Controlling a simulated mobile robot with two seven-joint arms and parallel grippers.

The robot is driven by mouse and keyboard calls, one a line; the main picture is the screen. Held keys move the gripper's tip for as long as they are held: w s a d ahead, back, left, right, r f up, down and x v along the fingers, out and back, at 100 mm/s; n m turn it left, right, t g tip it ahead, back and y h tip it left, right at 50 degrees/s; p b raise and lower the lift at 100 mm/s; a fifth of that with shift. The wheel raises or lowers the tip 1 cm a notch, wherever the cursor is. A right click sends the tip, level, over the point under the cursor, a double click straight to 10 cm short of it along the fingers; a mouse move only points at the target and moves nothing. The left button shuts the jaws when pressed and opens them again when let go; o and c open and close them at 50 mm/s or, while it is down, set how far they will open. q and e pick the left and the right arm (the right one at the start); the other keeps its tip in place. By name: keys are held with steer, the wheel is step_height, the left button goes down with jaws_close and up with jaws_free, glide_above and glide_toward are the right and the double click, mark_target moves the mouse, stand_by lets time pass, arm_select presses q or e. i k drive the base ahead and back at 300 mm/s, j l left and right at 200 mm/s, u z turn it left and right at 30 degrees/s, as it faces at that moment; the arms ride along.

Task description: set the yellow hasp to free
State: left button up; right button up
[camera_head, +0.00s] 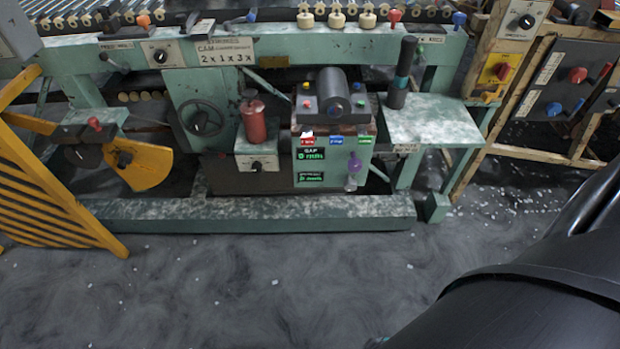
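A small yellow plate (495,74) with a red part on it is fixed to the tan frame at the upper right. It may be the yellow hasp, but it is too small to read its setting. A larger yellow fan-shaped plate (148,166) with a dark knob sits at the left of the green machine. Neither of my grippers is in view. A black link of my own arm fills the lower right corner, and no fingers show on it.
The green machine (250,212) spans the back with a handwheel (201,119), a red cylinder (253,122) and a control box (331,160). A yellow striped barrier (45,190) stands at the left. A dark panel (568,78) with red and blue knobs is at the right. The front floor is clear.

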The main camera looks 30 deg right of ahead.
mark_target(486, 96)
steer(key=z, duration=2.15)
